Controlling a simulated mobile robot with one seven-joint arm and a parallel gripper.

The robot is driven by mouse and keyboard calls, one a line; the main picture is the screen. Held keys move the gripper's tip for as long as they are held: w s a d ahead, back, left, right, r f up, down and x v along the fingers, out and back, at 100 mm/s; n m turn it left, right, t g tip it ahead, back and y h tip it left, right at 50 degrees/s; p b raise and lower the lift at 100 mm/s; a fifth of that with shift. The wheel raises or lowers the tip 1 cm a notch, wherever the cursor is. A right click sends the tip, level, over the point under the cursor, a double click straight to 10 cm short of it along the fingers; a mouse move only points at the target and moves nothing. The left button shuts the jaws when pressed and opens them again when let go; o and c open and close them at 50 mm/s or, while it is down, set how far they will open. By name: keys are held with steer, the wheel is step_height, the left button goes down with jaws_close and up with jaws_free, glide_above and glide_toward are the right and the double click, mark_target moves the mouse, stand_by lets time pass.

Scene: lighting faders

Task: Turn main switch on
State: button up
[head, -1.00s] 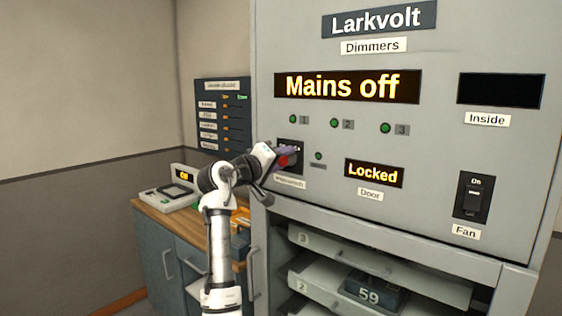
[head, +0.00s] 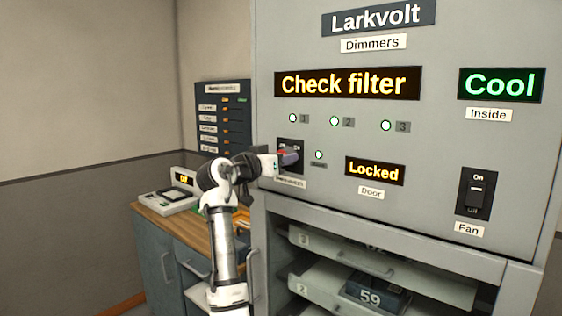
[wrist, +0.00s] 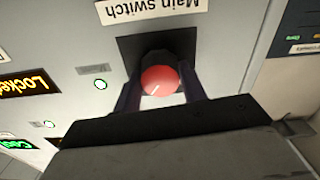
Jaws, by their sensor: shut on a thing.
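The main switch is a red round knob (wrist: 161,80) on a dark square plate (wrist: 131,52), below the label "Main switch" in the wrist view, where the picture is upside down. My gripper (wrist: 157,98) has one finger on each side of the knob and is shut on it. In the head view my gripper (head: 284,160) is at the switch on the grey Larkvolt cabinet (head: 430,140), and it partly hides the knob. The display (head: 347,84) reads "Check filter". The three numbered lamps and the small lamp beside the switch (head: 319,155) are bright.
The "Inside" display (head: 500,85) reads "Cool". The door display (head: 375,171) reads "Locked". The fan switch (head: 475,191) is at the lower right. Open shelves with numbered modules lie below, and a wooden counter (head: 190,228) stands at the left.

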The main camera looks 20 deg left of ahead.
steer(key=shift+m, duration=0.5)
steer(key=o, duration=1)
steer(key=shift+c, duration=0.2)
steer(key=b+v, duration=0.4)
steer(key=v, duration=0.9)
steer(key=shift+s+b, duration=0.35)
steer(key=shift+s, duration=0.05)
steer(key=shift+a, duration=0.1)
